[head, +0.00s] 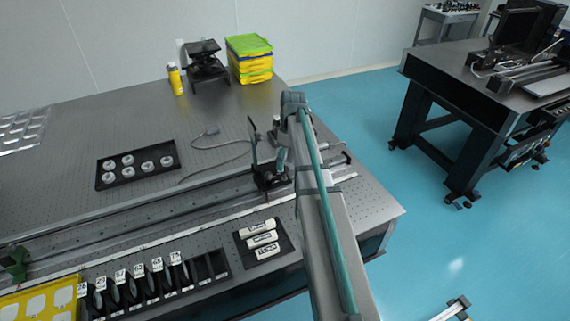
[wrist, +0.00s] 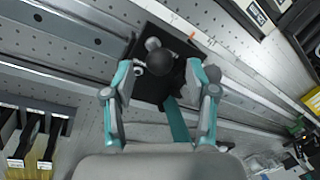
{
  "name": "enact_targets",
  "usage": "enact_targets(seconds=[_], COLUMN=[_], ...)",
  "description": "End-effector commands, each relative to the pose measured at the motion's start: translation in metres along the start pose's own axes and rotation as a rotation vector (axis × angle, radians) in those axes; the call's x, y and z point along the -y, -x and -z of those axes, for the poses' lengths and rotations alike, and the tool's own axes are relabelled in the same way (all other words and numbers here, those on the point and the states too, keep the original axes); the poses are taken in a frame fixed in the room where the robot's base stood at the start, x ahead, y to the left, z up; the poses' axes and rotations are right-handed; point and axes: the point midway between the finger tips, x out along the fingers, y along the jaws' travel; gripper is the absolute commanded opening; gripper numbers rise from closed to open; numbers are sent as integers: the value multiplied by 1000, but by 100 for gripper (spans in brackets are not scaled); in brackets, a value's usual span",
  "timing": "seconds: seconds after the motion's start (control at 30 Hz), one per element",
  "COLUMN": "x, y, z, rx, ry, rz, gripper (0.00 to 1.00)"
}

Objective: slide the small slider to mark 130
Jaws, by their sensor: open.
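The small slider is a dark carriage (head: 268,180) on the long rail (head: 130,212), toward its right end, with an upright black plate (head: 252,140) on it. In the wrist view the slider (wrist: 148,88) shows as a black block with a round dark knob (wrist: 162,56). My gripper (wrist: 163,75) is open, with one teal-and-grey finger on each side of the slider; contact cannot be told. In the head view my arm partly hides the gripper and slider. A pale scale strip (head: 150,243) runs along the rail; its numbers are too small to read.
A green holder (head: 14,263) stands at the rail's far left. In front of the rail are a rack of dark numbered plates (head: 150,285) and a tray with white cylinders (head: 262,240). Behind it lie a black tray of discs (head: 138,165) and a cable (head: 218,160).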

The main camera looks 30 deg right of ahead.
Motion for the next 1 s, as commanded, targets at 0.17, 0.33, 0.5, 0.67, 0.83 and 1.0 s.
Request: enact_targets(seconds=[0.17,0.33,0.5,0.67,0.83,1.0], x=[0,0,0,0,0,0], y=[-16,-22,-23,-23,-22,-22], z=[0,0,0,0,0,0], rx=[1,1,0,0,0,0], ry=[0,0,0,0,0,0], rz=[0,0,0,0,0,0], gripper=[57,57,57,44,15,0])
